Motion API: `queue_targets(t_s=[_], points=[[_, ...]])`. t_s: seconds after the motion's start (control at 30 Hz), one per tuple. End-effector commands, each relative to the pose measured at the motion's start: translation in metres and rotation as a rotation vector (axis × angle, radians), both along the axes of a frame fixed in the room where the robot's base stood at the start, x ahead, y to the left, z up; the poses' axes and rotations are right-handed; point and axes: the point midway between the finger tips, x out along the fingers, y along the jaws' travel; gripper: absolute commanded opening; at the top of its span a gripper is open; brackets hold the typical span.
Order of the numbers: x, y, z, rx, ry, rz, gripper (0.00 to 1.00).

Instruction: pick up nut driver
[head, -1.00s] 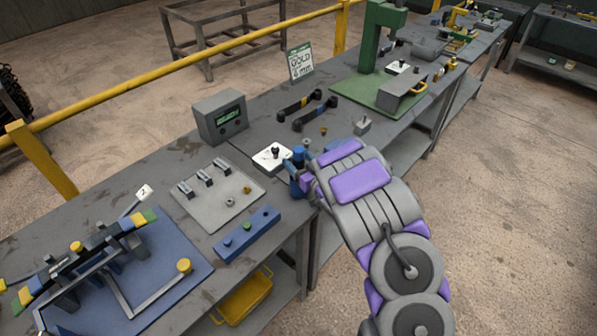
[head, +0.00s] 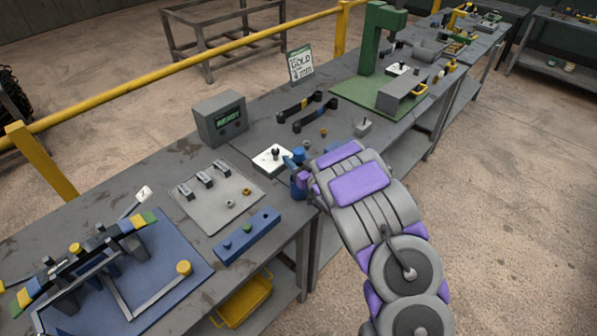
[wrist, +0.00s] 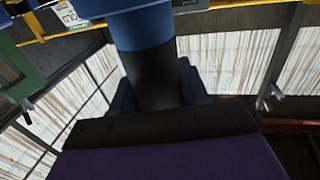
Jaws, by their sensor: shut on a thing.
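The nut driver (wrist: 142,28) shows in the wrist view as a thick blue handle with a dark section below it, close to the camera. In the head view a blue part of it (head: 289,163) shows beside the white pad. My gripper (head: 300,180) is at the front edge of the bench, right of the white pad. It is shut on the nut driver. The fingers are small in the head view and partly hidden by my wrist. The driver's far end is hard to make out.
The white pad (head: 264,164) with a dark post lies left of my gripper. A grey display box (head: 220,117), a grey plate with clips (head: 220,211) and a blue block (head: 247,237) lie further left. Black handles (head: 292,107) and a green press (head: 378,50) stand beyond.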

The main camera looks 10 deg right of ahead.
Motion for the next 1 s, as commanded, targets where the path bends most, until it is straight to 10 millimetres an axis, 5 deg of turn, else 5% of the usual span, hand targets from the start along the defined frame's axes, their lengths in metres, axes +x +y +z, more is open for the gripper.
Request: queue_targets(t_s=[0.47,1.0], points=[[0.000,0.000,0.008,0.000,-0.003,0.000,0.01],[0.000,0.001,0.093,0.000,-0.007,0.001,0.01]])
